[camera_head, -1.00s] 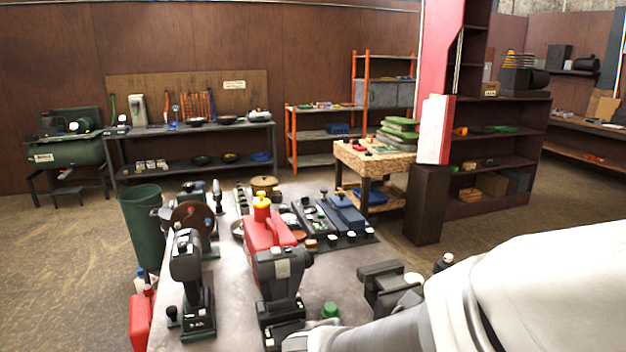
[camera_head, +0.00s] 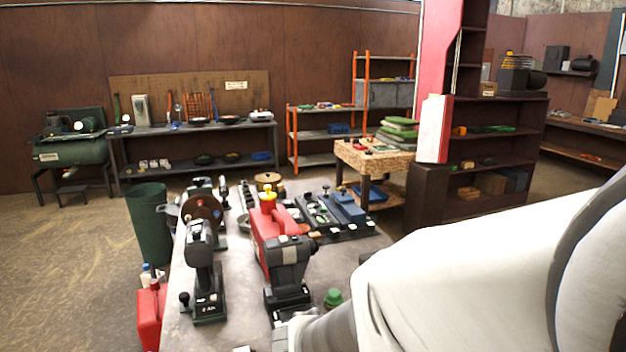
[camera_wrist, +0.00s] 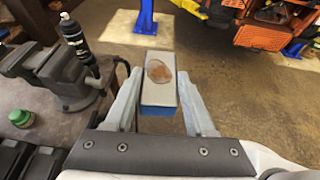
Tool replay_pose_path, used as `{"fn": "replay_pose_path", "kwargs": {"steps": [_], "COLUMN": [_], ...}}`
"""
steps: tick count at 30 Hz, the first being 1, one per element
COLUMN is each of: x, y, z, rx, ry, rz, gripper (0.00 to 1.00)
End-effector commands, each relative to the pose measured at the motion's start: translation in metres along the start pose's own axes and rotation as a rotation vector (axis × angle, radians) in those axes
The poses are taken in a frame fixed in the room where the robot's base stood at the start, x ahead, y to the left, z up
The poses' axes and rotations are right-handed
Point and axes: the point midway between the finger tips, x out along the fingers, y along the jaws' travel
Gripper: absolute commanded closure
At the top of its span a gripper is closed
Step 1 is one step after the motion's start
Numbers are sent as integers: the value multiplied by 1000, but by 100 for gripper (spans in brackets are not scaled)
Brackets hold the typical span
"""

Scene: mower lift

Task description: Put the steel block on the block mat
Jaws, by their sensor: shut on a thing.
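The steel block (camera_wrist: 160,95) shows in the wrist view as a grey-topped box with a rusty brown patch and a blue near side. My gripper (camera_wrist: 160,76) has its two grey fingers on either side of the block and is shut on it. The block is held beyond the right edge of the workbench, over the brown floor. In the head view my white arm covers the lower right, and I cannot make out the gripper or block there. I cannot identify the block mat for certain in either view.
The workbench (camera_head: 336,262) carries a red can (camera_head: 266,222), black power tools (camera_head: 204,270) and a dark tray of parts (camera_head: 338,218). A vise (camera_wrist: 50,72) and a black bottle (camera_wrist: 75,38) stand left of my gripper. An orange machine (camera_wrist: 262,36) is at the far right.

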Motion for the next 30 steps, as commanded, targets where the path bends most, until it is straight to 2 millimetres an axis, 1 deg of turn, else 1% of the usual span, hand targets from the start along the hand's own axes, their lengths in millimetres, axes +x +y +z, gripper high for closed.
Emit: {"fn": "replay_pose_path", "kwargs": {"steps": [1, 8, 12, 15, 21, 25, 30], "x": [2, 13, 24, 33, 54, 67, 79], "y": [11, 63, 93, 110, 139, 150, 157], "z": [-3, -30, -52, -69, -106, -127, -146], "rx": [-7, -42, -63, -77, -101, -110, -116], "ry": [-7, -7, -6, -7, -6, -5, -4], "rz": [10, 86, 135, 167, 224, 250, 270], "gripper": [100, 100, 100, 100, 100, 100, 100]}}
